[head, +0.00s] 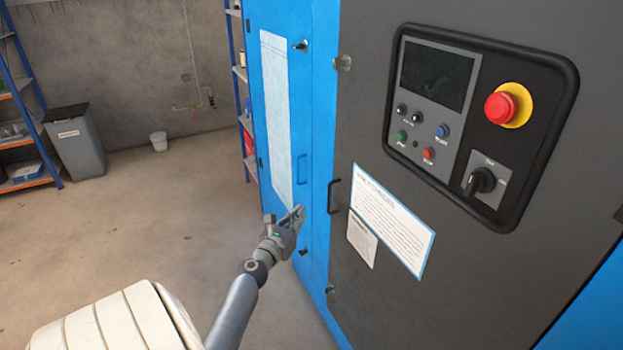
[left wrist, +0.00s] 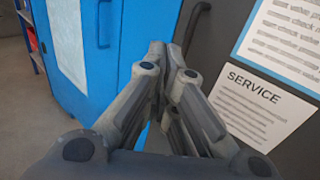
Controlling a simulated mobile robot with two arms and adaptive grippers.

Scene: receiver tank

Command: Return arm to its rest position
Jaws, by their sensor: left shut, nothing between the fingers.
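My left gripper (head: 297,214) is shut and empty. In the head view it is held up in front of the lower part of the blue cabinet door (head: 313,150), left of the dark panel's handle (head: 333,197). In the left wrist view its fingertips (left wrist: 170,50) come together in front of the edge between the blue door and the dark panel. I cannot tell whether the fingertips touch the cabinet. My right gripper is in neither view.
The dark panel carries a control box (head: 433,82) with a red emergency button (head: 501,107), and a notice (head: 392,218) below. The floor (head: 130,215) at left is clear.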

